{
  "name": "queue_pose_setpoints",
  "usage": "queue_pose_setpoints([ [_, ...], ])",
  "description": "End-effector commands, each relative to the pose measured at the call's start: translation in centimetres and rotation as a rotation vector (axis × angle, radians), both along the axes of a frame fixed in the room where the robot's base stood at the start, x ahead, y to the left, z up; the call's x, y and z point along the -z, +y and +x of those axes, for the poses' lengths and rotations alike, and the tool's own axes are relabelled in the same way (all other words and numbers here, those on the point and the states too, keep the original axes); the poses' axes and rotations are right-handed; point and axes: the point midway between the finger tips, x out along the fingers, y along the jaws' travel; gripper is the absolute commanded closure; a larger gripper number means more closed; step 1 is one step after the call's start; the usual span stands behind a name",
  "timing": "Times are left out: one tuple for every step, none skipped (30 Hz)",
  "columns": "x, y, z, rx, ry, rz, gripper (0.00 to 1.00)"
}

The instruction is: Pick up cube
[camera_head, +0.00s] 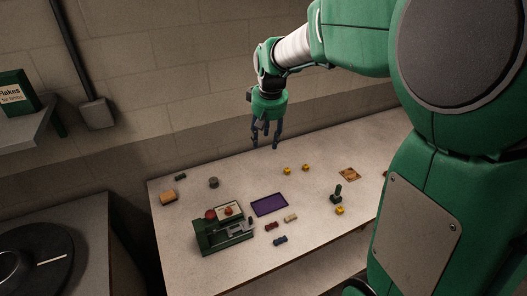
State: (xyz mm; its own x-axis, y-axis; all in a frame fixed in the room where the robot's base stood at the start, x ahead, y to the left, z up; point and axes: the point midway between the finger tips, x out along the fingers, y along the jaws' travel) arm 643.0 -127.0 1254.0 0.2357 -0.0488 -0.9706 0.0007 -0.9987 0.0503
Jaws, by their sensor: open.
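Several small blocks on the table could be the cube, and I cannot tell which one is meant. Two small yellow pieces lie near the back middle, a left one (287,170) and a right one (306,168). A third yellow piece (340,211) lies further right and nearer the front. A larger orange-tan block (167,198) sits near the left edge. My gripper (265,146) is open and empty, fingers pointing down, and appears well above the back of the table, apart from all of them.
On the pale table (310,245) are a green machine with red parts (224,230), a purple mat (269,204), a dark green upright piece (337,193), a brown square (350,174), a grey cylinder (213,182) and several small dark blocks. A wall stands behind.

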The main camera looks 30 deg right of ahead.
Motion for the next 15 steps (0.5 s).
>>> queue_pose_setpoints([
  [0.2, -0.8, 1.1, 0.001, 0.012, 0.001, 0.56],
  [0.5, -1.2, 1.7, 0.002, 0.017, 0.001, 0.56],
  [0.8, -1.7, 2.5, 0.001, 0.023, 0.001, 0.56],
  [1.1, -2.1, 3.1, 0.001, 0.029, 0.001, 0.56],
  [1.3, -2.5, 3.6, 0.001, 0.034, 0.002, 0.56],
  [1.7, -3.1, 4.4, 0.002, 0.040, 0.002, 0.56],
  [2.0, -3.5, 5.0, 0.002, 0.045, 0.003, 0.56],
  [2.4, -3.9, 5.5, 0.002, 0.051, 0.003, 0.56],
  [2.8, -4.5, 6.2, 0.001, 0.057, 0.004, 0.56],
  [3.1, -4.9, 6.7, 0.001, 0.063, 0.004, 0.56],
  [3.5, -5.4, 7.3, 0.001, 0.068, 0.005, 0.56],
  [4.0, -6.0, 7.9, 0.001, 0.074, 0.006, 0.56],
  [4.4, -6.4, 8.4, 0.002, 0.080, 0.006, 0.56],
  [4.8, -6.8, 9.0, 0.001, 0.084, 0.006, 0.56],
  [5.4, -7.4, 9.6, 0.001, 0.091, 0.007, 0.56],
])
